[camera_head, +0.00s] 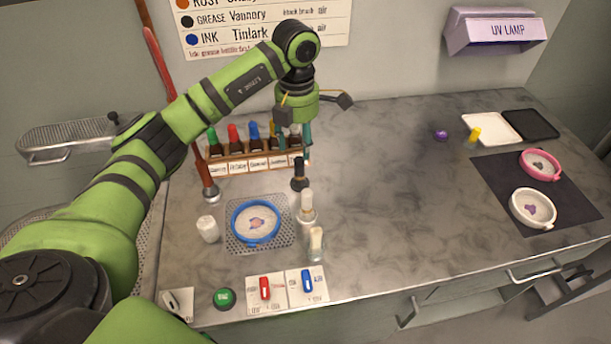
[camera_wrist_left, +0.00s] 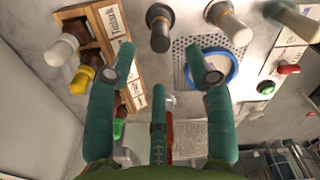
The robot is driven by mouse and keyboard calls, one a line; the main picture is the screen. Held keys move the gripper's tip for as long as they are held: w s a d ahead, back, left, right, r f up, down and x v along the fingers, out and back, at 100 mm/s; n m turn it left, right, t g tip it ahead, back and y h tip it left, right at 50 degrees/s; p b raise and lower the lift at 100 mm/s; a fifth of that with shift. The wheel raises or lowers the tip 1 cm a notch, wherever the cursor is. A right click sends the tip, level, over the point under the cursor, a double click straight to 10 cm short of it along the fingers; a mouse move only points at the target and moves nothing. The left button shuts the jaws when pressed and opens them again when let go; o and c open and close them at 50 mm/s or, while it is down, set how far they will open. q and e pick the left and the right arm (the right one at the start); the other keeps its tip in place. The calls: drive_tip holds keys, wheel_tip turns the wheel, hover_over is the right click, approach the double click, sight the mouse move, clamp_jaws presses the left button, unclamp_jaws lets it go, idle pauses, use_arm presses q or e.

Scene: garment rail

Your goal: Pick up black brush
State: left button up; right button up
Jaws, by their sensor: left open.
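The black brush (camera_head: 299,172) stands upright on the counter, just in front of the bottle rack, in the head view. It also shows at the top of the left wrist view (camera_wrist_left: 160,27), beyond my fingertips. My left gripper (camera_head: 294,142) hangs above and slightly behind the brush. Its teal fingers are spread open and empty in the left wrist view (camera_wrist_left: 163,68), apart from the brush. In the head view the gripper partly covers the rack. My right gripper is not in view.
A wooden rack (camera_head: 247,166) of coloured-cap bottles stands close behind the brush. Two pale brushes (camera_head: 307,206) (camera_head: 316,244) stand in front of it. A blue-rimmed dish (camera_head: 234,235) lies on a perforated mat to the left. The counter's middle right is clear.

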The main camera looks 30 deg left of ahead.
sight(299, 159)
use_arm(q)
drive_tip(key=f, duration=0.2)
drive_tip(key=shift+s+f+b, duration=0.3)
drive_tip(key=shift+b, duration=0.05)
drive_tip(key=f+p, duration=0.1)
drive_tip(key=f, duration=0.1)
drive_tip(key=f+p, duration=0.1)
drive_tip(key=shift+w+d+f+p, duration=0.2)
drive_tip(key=shift+f+p, duration=0.1)
drive_tip(key=shift+f, duration=0.1)
wheel_tip(299, 159, down, 2)
drive_tip(key=shift+w+a+f, duration=0.1)
drive_tip(key=shift+f, duration=0.25)
clamp_jaws()
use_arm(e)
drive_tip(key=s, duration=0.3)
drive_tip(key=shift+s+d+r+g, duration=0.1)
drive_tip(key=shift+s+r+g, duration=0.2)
